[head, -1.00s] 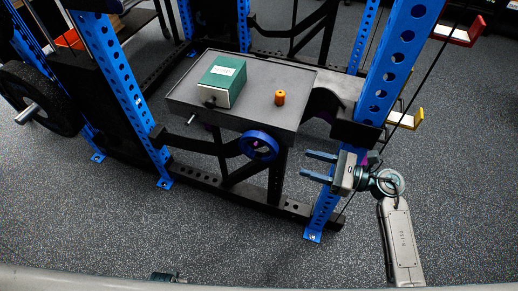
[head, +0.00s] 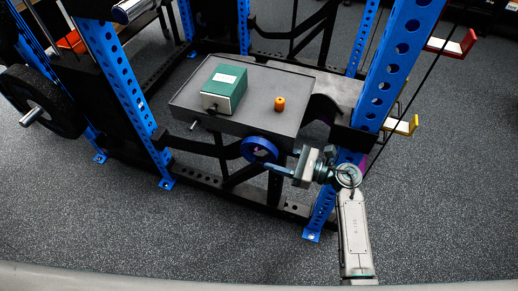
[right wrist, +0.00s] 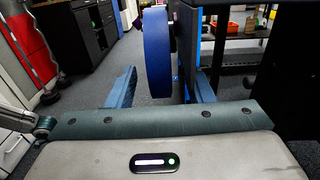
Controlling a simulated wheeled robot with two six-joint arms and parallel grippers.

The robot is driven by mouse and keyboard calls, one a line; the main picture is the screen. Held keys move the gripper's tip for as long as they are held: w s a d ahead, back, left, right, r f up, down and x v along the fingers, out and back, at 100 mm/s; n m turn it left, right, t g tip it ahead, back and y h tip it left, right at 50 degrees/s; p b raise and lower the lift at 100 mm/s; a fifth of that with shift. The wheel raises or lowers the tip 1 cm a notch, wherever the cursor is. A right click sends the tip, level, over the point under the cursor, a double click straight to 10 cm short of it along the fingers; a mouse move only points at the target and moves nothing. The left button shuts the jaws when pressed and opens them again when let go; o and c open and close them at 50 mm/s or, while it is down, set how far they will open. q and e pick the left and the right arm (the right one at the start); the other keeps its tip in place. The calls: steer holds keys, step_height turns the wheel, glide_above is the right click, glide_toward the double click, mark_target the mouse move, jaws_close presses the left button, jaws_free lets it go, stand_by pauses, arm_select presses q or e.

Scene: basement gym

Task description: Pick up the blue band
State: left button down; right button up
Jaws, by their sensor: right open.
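The blue band (head: 259,148) is a thick ring that hangs at the front edge of a dark tray (head: 265,112). My right gripper (head: 274,160) is just to the right of the band, with its jaws open and fingers pointing at it. In the right wrist view the band (right wrist: 157,55) is seen nearly edge-on, upright, between the two blue fingers (right wrist: 163,80), with room on both sides. I cannot tell whether the fingertips reach past its near edge. What the band hangs on is mostly hidden. My left gripper is not in view.
On the tray are a green box (head: 224,88) and a small orange cylinder (head: 279,104). A blue upright (head: 398,62) of the rack stands close beside my right arm. Another blue upright (head: 126,90) is at left. The speckled floor (head: 130,225) in front is clear.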

jaws_close()
stand_by(0.5)
